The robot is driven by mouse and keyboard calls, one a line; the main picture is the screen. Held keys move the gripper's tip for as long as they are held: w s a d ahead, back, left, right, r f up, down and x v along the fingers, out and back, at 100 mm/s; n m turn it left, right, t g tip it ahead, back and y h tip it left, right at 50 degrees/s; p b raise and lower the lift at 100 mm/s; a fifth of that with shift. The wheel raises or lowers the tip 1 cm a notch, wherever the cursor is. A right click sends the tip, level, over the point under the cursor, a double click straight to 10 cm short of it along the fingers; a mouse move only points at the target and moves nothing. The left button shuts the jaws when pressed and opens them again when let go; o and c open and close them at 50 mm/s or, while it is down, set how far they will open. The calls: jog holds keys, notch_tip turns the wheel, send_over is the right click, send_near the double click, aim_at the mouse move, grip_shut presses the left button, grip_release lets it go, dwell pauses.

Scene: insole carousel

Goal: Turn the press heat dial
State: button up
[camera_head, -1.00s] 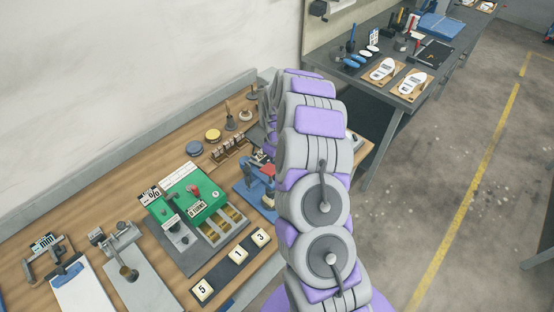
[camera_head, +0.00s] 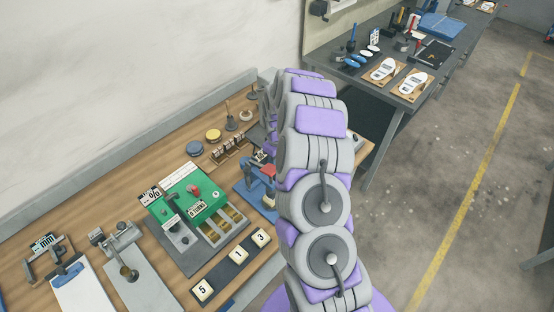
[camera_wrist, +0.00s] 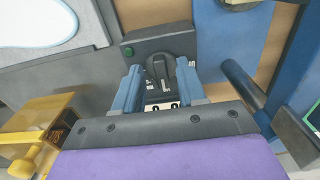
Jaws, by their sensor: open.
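The heat dial (camera_wrist: 160,66) is a dark round knob with a raised grip bar, on the front of a black box (camera_wrist: 186,42) in the wrist view. A white label with dark marks shows partly below the knob. My gripper (camera_wrist: 158,75) is open, with one blue-grey finger on each side of the dial. I cannot tell whether the fingers touch it. In the head view my arm covers the gripper, and I cannot make out the dial there.
A green light or button (camera_wrist: 128,51) sits on the box's left. A yellow fixture (camera_wrist: 38,122) stands at left and a blue-grey bar (camera_wrist: 243,84) at right. In the head view, a green counter unit (camera_head: 186,199) and numbered tiles (camera_head: 238,254) lie on the wooden bench.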

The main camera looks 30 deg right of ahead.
notch_tip(320, 180, up, 17)
jog(key=p, duration=0.1)
jog(key=shift+r, duration=0.15)
dwell(0.7)
